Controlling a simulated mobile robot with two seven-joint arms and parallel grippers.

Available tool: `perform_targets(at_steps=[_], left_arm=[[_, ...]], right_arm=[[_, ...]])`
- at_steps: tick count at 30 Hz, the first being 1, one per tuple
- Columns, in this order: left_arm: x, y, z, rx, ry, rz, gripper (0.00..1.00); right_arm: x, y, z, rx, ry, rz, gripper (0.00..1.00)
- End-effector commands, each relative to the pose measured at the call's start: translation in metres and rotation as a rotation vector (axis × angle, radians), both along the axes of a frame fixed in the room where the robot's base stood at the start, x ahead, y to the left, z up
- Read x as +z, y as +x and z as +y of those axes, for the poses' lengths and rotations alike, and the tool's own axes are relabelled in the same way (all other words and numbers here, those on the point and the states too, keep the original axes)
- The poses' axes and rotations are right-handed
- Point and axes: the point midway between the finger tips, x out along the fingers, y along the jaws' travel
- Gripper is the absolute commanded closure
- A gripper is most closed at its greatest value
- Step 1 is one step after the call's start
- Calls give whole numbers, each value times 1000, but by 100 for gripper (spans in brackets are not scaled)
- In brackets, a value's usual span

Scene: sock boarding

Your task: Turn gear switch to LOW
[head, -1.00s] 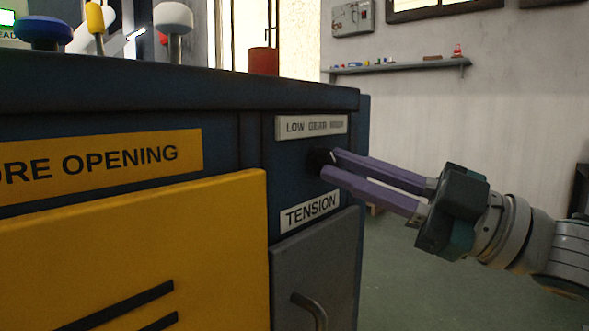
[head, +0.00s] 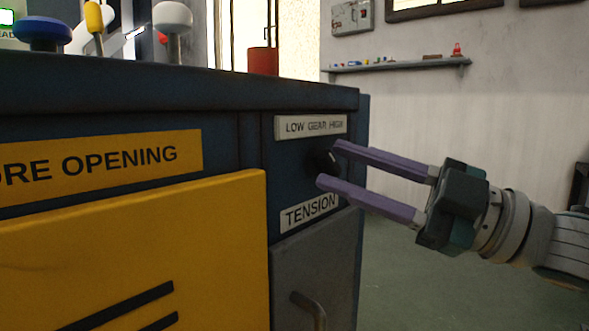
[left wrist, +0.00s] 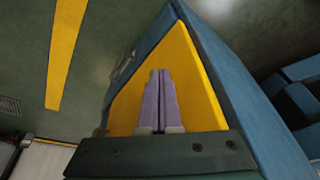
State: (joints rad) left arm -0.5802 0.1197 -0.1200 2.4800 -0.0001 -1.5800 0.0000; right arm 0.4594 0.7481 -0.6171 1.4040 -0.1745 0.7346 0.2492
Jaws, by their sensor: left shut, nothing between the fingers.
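The gear switch (head: 323,160) is a small dark knob on the dark blue machine front, under a white label (head: 310,127) reading LOW GEAR HIGH. Its pointing direction is hard to make out. My right gripper (head: 329,165) is open, with its two purple fingers apart at the knob's right side, one tip above and one below. I cannot tell whether a finger touches it. My left gripper (left wrist: 158,75) shows only in the left wrist view, shut and empty in front of a yellow panel.
A TENSION label (head: 310,212) sits below the knob, above a grey door (head: 315,265) with a bent handle. A yellow panel (head: 140,250) is at left. Levers with blue and white knobs (head: 173,18) and a red cylinder (head: 263,61) stand on top. Free room lies right of the machine.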

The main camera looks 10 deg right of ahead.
Motion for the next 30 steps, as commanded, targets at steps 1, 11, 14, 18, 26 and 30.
perform_targets(at_steps=[1,11,14,18,26,30], left_arm=[[0,0,0,0,0,0,100],[3,0,0,0,0,0,100],[9,0,0,0,0,0,100],[16,0,0,0,0,0,100],[22,0,0,0,0,0,100],[22,0,0,0,0,0,100]], right_arm=[[0,0,0,0,1,1,55],[-1,-3,-6,-3,0,3,55],[-5,-12,-18,-3,-1,7,55],[-13,-29,-42,-3,-1,7,55],[-25,-51,-73,-3,-1,3,55],[-26,-55,-78,0,0,1,55]])
